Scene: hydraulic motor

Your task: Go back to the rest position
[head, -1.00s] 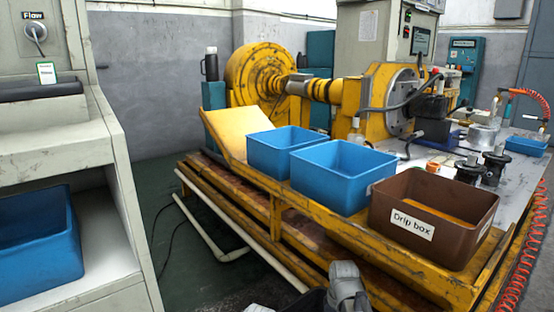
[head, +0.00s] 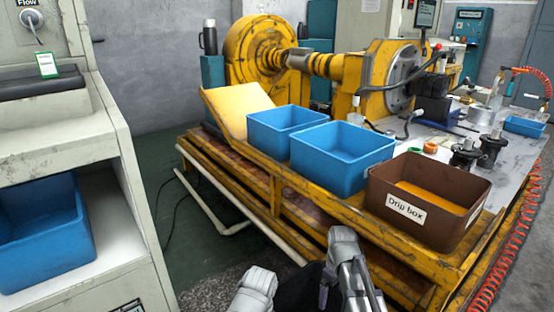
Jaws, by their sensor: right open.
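My right gripper (head: 352,292) is at the bottom centre of the head view, in front of the yellow bench. Its jaws are apart, and I see nothing between them. A grey link of my left arm shows at the bottom edge, to the left of it. My left gripper is not in the view.
The brown drip box (head: 425,213) and two blue bins (head: 342,172) (head: 285,135) stand along the bench's near edge (head: 400,242). A grey cabinet (head: 125,190) with another blue bin (head: 45,240) stands at left. Open floor (head: 185,240) lies between. A red coiled hose (head: 500,255) hangs at right.

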